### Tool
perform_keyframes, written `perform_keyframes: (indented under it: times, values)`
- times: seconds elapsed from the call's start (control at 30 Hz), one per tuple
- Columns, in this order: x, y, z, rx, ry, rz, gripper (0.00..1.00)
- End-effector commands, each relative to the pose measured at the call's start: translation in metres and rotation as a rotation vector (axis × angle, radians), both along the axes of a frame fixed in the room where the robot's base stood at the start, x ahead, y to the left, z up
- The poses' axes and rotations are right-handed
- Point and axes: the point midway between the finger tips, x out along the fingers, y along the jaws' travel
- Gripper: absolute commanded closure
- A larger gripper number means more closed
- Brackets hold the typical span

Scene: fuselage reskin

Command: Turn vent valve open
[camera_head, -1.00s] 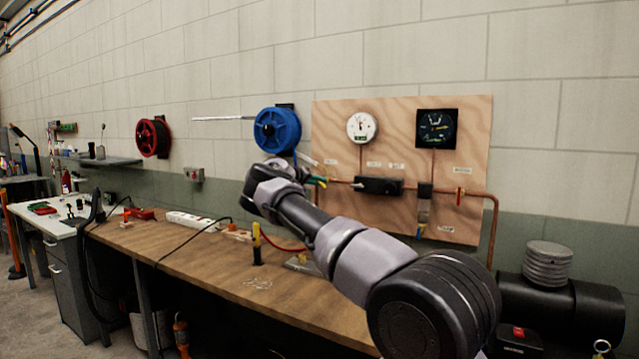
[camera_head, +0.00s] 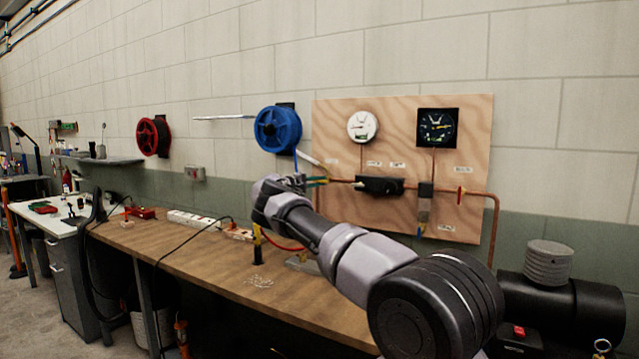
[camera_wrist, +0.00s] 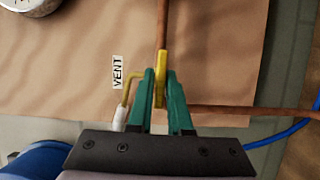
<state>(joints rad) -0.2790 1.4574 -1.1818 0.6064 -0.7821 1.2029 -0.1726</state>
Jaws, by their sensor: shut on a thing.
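The vent valve's yellow handle (camera_wrist: 160,82) is in the wrist view, in line with a copper pipe, beside a label reading VENT (camera_wrist: 117,72). My gripper (camera_wrist: 161,78) has green fingers, one on each side of the yellow handle, and is shut on it. In the head view my gripper (camera_head: 319,181) is at the left edge of the plywood panel (camera_head: 400,220), at the left end of the copper pipe. The handle is too small to make out there. The valve body is partly hidden by the fingers.
The panel carries a white gauge (camera_head: 362,127), a black gauge (camera_head: 437,128), a black block (camera_head: 380,186) and a red handle (camera_head: 461,193). A blue hose reel (camera_head: 277,129) hangs just left. The workbench (camera_head: 200,255) below holds a power strip (camera_head: 195,219) and a yellow-and-black tool (camera_head: 257,245).

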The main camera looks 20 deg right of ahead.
Motion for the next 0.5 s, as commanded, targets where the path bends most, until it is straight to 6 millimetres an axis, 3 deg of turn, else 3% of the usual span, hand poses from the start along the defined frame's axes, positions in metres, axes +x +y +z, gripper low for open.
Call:
perform_keyframes:
  times: [0.5]
  values:
    - [0.0010,0.0018,0.0003,-0.024,0.030,0.005,1.00]
